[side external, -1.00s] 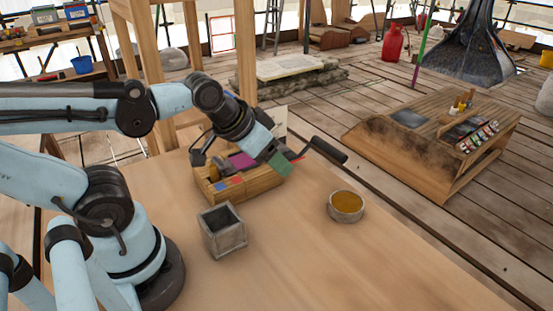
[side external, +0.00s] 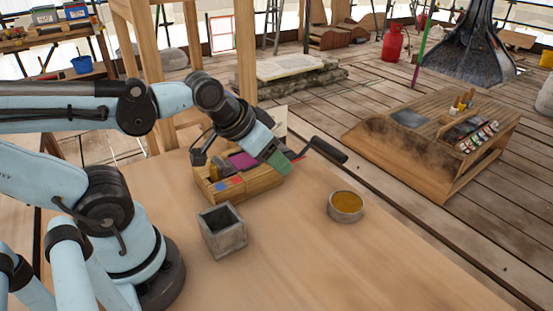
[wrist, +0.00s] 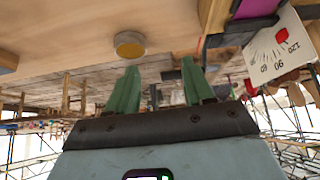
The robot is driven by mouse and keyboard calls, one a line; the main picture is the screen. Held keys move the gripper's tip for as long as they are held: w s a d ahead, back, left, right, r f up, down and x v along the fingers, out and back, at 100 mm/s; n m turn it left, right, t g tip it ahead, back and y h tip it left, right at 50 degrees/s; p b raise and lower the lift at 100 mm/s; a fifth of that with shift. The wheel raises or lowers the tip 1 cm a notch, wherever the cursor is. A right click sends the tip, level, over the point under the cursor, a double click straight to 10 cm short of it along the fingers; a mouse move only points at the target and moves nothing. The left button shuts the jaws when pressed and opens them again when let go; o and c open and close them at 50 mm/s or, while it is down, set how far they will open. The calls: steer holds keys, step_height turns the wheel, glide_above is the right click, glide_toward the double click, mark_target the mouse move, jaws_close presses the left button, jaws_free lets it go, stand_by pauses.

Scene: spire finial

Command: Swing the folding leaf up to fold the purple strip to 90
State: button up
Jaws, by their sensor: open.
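The purple strip (side external: 242,160) lies on the wooden bending block (side external: 255,184); its end shows in the wrist view (wrist: 258,8). A dark metal part (wrist: 240,32), possibly the folding leaf, is beside the strip. A lever with a black handle (side external: 328,150) sticks out to the right of the block. A white angle card (wrist: 285,48) with 60, 90 and 120 marks and a red mark stands by the strip. My gripper (wrist: 157,72) has green fingers spread apart with nothing between them. In the side view, my gripper (side external: 276,160) is at the block's right end, near the lever's base; contact cannot be told.
A grey open square box (side external: 222,230) and a round tin with amber contents (side external: 346,206) stand on the wooden table (side external: 300,262). The table's front right is clear. A low wooden bench (side external: 440,140) stands beyond the table edge.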

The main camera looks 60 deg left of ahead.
steer(key=w+a+r+n+g, duration=0.1)
steer(key=w+r+n+g, duration=0.1)
steer(key=w+r+n, duration=0.55)
steer(key=n+g, duration=0.3)
steer(key=n, duration=0.7)
glide_toward(330, 147)
steer(key=f, duration=0.3)
steer(key=w+f, duration=0.1)
steer(key=f, duration=0.5)
steer(key=shift+w, duration=0.35)
steer(key=shift+c, duration=0.3)
jaws_close()
